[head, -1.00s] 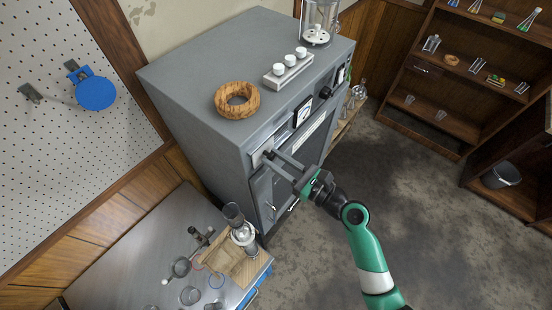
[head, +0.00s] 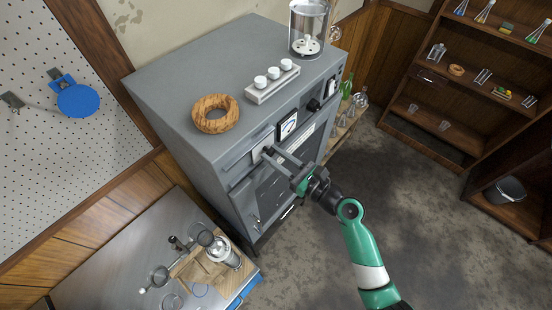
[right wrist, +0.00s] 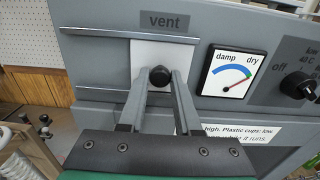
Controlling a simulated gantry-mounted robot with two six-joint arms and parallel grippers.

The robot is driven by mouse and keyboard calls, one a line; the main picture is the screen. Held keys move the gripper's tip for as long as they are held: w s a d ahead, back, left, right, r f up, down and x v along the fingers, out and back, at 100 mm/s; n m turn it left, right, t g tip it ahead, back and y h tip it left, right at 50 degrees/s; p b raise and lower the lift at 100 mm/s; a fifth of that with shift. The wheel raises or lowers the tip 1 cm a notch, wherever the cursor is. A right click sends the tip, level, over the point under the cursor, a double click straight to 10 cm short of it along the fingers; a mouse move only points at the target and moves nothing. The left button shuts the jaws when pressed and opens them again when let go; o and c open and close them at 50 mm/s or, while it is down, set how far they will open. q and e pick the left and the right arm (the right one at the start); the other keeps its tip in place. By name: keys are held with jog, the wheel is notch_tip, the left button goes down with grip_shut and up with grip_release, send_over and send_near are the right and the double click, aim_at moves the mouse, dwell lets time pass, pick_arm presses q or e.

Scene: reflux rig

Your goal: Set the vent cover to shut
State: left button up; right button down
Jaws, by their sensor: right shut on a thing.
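The vent cover (right wrist: 146,53) is a pale plate between two horizontal rails, under the "vent" label (right wrist: 165,22) on the grey cabinet. It sits at the right end of the rails, close to the gauge. My right gripper (right wrist: 160,84) is shut on the cover's dark round knob (right wrist: 160,75). In the head view, my right gripper (head: 267,152) reaches the cabinet front from the lower right. The fingers hide the lower part of the cover. No dark opening shows beside the cover. My left gripper is not in view.
The damp/dry gauge (right wrist: 235,73) and a black dial (right wrist: 298,86) are right of the cover. A wooden ring (head: 215,113), a rack with white-topped items (head: 272,82) and a glass vessel (head: 308,28) stand on the cabinet (head: 185,70). A metal bench (head: 120,262) holds glassware at lower left.

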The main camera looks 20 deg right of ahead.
jog(key=shift+d+f, duration=0.1)
jog(key=shift+d, duration=0.15)
jog(key=c, duration=1)
grip_release()
jog(key=shift+c, duration=0.2)
jog(key=o, duration=0.4)
jog(key=shift+w, duration=0.1)
jog(key=v, duration=1.1)
jog(key=shift+s+p, duration=0.3)
jog(key=shift+s, duration=0.05)
